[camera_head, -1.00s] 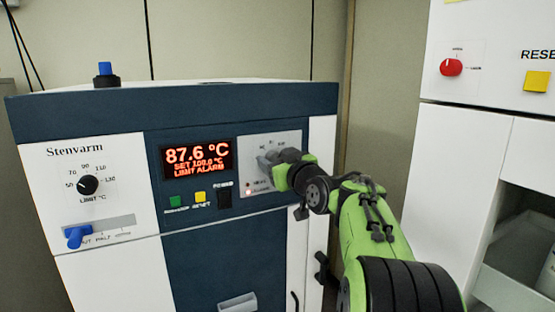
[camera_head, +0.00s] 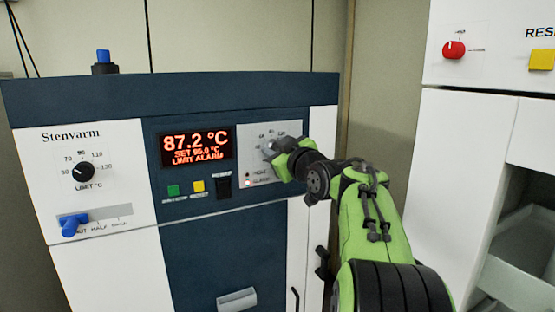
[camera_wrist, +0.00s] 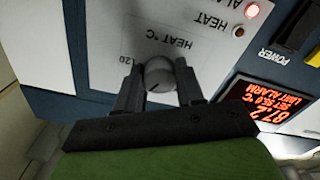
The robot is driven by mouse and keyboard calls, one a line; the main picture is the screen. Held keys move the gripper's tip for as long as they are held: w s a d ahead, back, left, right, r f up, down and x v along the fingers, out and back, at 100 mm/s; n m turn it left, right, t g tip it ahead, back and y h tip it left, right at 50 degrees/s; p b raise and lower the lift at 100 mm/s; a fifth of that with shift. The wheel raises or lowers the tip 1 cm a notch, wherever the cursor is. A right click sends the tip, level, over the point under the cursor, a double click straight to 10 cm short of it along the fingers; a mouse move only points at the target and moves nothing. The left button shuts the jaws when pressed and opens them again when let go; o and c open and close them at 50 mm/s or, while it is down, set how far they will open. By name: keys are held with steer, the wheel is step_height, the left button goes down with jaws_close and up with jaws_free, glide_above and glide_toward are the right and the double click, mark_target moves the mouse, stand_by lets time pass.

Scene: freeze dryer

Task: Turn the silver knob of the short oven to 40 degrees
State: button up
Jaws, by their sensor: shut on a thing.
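The short oven (camera_head: 95,200), marked Stenvarm, stands at the left with a dark blue and white front. Its silver knob (camera_wrist: 160,74) sits on a grey panel marked HEAT °C. In the head view the knob (camera_head: 272,147) is mostly hidden by my gripper (camera_head: 283,152). In the wrist view my gripper (camera_wrist: 158,92) is shut on the knob, with one dark finger on each side. The display (camera_head: 196,147) reads 87.2 °C, SET 95.0 °C and LIMIT ALARM. The knob's pointer is hard to read against the scale.
A black limit knob (camera_head: 83,172) and a blue lever (camera_head: 74,225) are on the oven's left. Green (camera_head: 173,190) and yellow (camera_head: 198,186) buttons and a black power switch (camera_head: 223,182) lie beneath the display. A white cabinet with a red knob (camera_head: 453,50) stands at the right.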

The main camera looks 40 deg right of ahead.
steer(key=n+b, duration=0.7)
steer(key=n, duration=0.5)
steer(key=shift+f, duration=0.1)
steer(key=n+b, duration=0.1)
steer(key=n, duration=0.5)
steer(key=n+b, duration=0.1)
steer(key=n, duration=0.4)
steer(key=shift+n, duration=0.4)
steer(key=o, duration=1)
steer(key=shift+o, duration=0.2)
steer(key=shift+r, duration=0.2)
